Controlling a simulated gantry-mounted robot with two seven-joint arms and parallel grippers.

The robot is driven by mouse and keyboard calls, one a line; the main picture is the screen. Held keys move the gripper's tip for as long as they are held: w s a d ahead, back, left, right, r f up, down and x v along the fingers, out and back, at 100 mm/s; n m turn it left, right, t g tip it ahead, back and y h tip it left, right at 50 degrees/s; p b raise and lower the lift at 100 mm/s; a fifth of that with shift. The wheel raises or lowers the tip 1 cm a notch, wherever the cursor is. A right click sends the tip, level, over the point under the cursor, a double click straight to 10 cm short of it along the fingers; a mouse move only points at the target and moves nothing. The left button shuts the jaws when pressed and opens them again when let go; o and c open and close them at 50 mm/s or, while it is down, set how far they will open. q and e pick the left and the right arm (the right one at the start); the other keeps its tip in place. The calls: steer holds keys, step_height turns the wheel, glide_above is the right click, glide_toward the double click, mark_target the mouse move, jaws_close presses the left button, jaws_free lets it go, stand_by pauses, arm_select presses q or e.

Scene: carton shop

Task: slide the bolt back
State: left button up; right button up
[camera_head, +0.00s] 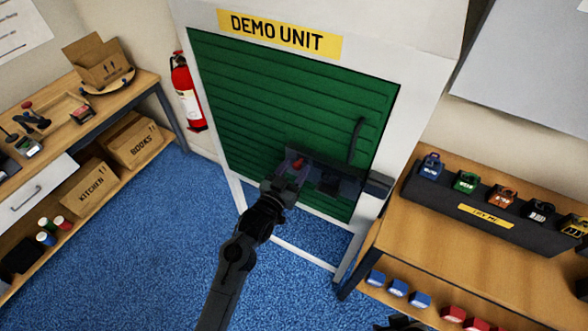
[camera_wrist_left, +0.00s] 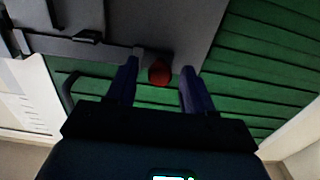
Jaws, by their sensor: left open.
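The bolt (camera_head: 325,178) is a dark metal slide mounted low across the green shutter door (camera_head: 270,100). Its red knob (camera_head: 299,163) is at its left end in the head view. My left gripper (camera_head: 287,176) is at the knob. In the left wrist view the red knob (camera_wrist_left: 159,73) sits between the tips of my left gripper's two open fingers (camera_wrist_left: 160,67), with gaps on both sides. A dark keeper block (camera_head: 378,184) is on the white frame at right. A dark part of my right arm (camera_head: 402,324) barely shows at the bottom edge.
A dark curved handle (camera_head: 355,140) stands on the door above the bolt. A white frame (camera_head: 415,80) surrounds the door. A wooden shelf unit (camera_head: 400,240) with padlocks stands at right, a workbench (camera_head: 150,78) with cartons at left. A red extinguisher (camera_head: 186,92) hangs beside the door.

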arm_select(q)
jaws_close()
steer(key=a, duration=0.1)
steer(key=w+a, duration=0.2)
steer(key=a, duration=0.1)
steer(key=shift+f, duration=0.1)
stand_by(0.4)
jaws_free()
steer(key=shift+w+a, duration=0.1)
